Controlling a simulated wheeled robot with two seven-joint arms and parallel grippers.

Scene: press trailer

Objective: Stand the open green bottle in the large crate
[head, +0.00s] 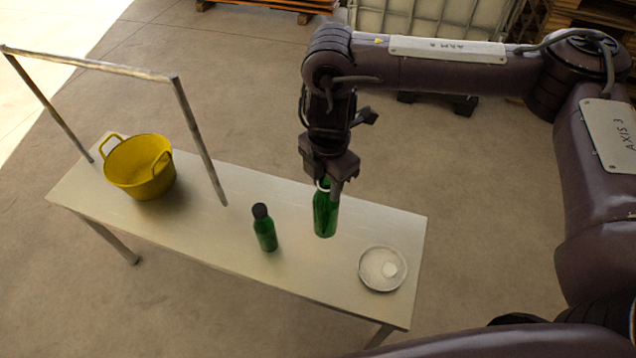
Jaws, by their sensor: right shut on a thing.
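The open green bottle (325,214) is upright under my right gripper (331,184), which is shut on its neck. I cannot tell whether its base touches the table or hangs just above it. A second green bottle (265,230) with a black cap stands on the table to its left. A yellow tub (140,168) with two handles stands at the table's left end; it is the only large container on the table. No crate is plain to see. My left gripper is not in view.
A round white dish (382,269) with a small white thing lies at the right end. Pallets and a caged tank (430,20) stand behind.

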